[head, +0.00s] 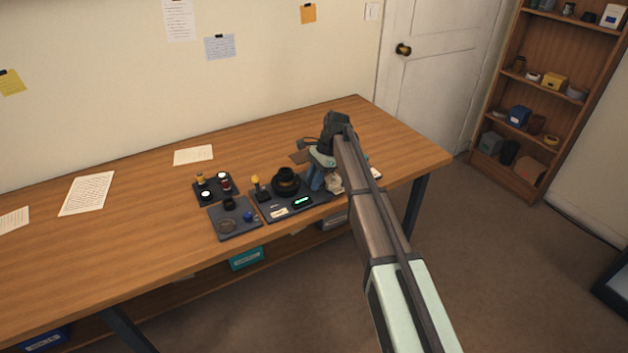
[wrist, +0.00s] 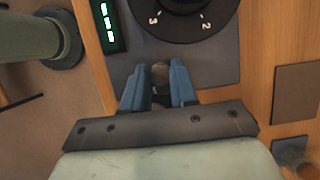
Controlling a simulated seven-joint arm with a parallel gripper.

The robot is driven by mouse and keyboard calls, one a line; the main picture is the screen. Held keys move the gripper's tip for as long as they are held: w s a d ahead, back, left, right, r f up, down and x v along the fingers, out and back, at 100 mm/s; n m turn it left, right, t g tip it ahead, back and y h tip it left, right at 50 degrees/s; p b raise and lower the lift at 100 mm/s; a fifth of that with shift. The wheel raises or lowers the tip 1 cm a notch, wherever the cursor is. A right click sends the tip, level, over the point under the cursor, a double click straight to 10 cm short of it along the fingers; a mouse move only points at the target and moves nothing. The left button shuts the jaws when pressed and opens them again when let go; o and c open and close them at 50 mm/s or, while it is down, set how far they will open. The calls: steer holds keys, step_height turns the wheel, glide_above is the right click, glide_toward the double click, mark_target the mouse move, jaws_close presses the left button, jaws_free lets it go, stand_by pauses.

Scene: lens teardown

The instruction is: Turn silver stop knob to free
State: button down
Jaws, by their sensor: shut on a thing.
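The silver stop knob (wrist: 160,72) shows as a small round, dull grey-brown top between my blue fingertips in the wrist view. My gripper (wrist: 160,80) is shut on it, one finger on each side. In the head view my gripper (head: 315,180) is at the right end of the dark base plate (head: 270,214), and the knob is hidden there. Beside the knob is a black dial (wrist: 180,12) with marks 3 and 2; only its lower part shows in the wrist view. In the head view the black lens (head: 286,182) stands upright on the plate.
A small green-lit display (head: 303,202) is on the plate's front edge. The desk's left side (head: 120,240) is mostly clear apart from papers.

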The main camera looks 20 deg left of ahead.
steer(key=n, duration=0.2)
steer(key=n+g+h, duration=0.1)
steer(key=n, duration=0.1)
steer(key=shift+w+a+n+h, duration=0.2)
steer(key=shift+n+h, duration=0.1)
steer(key=shift+n, duration=0.1)
steer(key=n+h, duration=0.1)
steer(key=n, duration=0.3)
steer(key=shift+h, duration=0.3)
steer(key=shift+s+n, duration=0.1)
steer(key=shift+n, duration=0.2)
steer(key=c, duration=0.9)
jaws_free()
